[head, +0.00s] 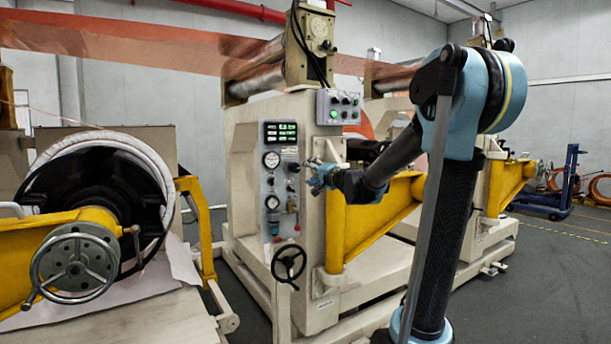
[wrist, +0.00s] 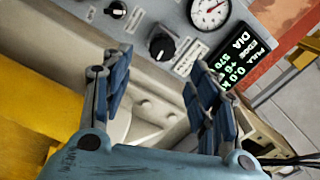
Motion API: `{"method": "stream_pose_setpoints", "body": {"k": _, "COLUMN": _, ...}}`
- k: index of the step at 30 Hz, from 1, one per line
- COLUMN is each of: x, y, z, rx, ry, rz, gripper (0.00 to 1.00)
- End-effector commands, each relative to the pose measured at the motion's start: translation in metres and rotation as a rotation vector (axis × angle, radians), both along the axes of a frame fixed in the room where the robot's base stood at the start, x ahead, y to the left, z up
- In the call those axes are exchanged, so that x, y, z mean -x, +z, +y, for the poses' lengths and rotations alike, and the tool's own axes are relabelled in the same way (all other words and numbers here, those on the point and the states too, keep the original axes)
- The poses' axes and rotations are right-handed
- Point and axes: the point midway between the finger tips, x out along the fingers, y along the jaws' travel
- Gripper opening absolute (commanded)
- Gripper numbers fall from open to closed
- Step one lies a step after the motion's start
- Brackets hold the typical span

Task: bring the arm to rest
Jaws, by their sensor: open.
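My gripper (head: 308,172) is at the end of my raised arm, in front of the cream machine frame (head: 243,185). It is beside the right edge of the grey instrument panel (head: 279,215) in the head view. In the wrist view my gripper (wrist: 160,82) has its two blue segmented fingers spread apart, with nothing between them. Beyond the fingers the panel shows a round white gauge (wrist: 209,11), a black knob (wrist: 162,46) and a lit digital display (wrist: 236,58). Whether a finger touches the machine I cannot tell.
A yellow beam (head: 375,222) runs behind my arm. A black handwheel (head: 289,263) juts out below the panel. A large roll (head: 100,180) with a grey handwheel (head: 75,268) stands at left. A blue trolley (head: 562,190) is far right, with open floor (head: 545,270) before it.

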Motion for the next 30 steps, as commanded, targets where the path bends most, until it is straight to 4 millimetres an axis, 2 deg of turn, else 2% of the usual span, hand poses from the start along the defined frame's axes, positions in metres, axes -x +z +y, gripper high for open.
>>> {"method": "stream_pose_setpoints", "body": {"k": 6, "x": 0.010, "y": 0.000, "z": -0.006, "rx": 0.000, "ry": 0.000, "rz": 0.000, "gripper": 0.54}}
{"method": "stream_pose_setpoints", "body": {"k": 17, "x": 0.011, "y": -0.001, "z": -0.007, "rx": 0.003, "ry": 0.002, "rz": 0.000, "gripper": 0.54}}
{"method": "stream_pose_setpoints", "body": {"k": 20, "x": 0.020, "y": -0.004, "z": -0.007, "rx": 0.028, "ry": 0.016, "rz": -0.001, "gripper": 0.54}}
{"method": "stream_pose_setpoints", "body": {"k": 23, "x": 0.043, "y": -0.013, "z": -0.006, "rx": 0.091, "ry": 0.055, "rz": 0.002, "gripper": 0.54}}
{"method": "stream_pose_setpoints", "body": {"k": 26, "x": 0.075, "y": -0.031, "z": -0.005, "rx": 0.193, "ry": 0.113, "rz": 0.014, "gripper": 0.54}}
{"method": "stream_pose_setpoints", "body": {"k": 30, "x": 0.127, "y": -0.068, "z": -0.010, "rx": 0.354, "ry": 0.197, "rz": 0.056, "gripper": 0.54}}
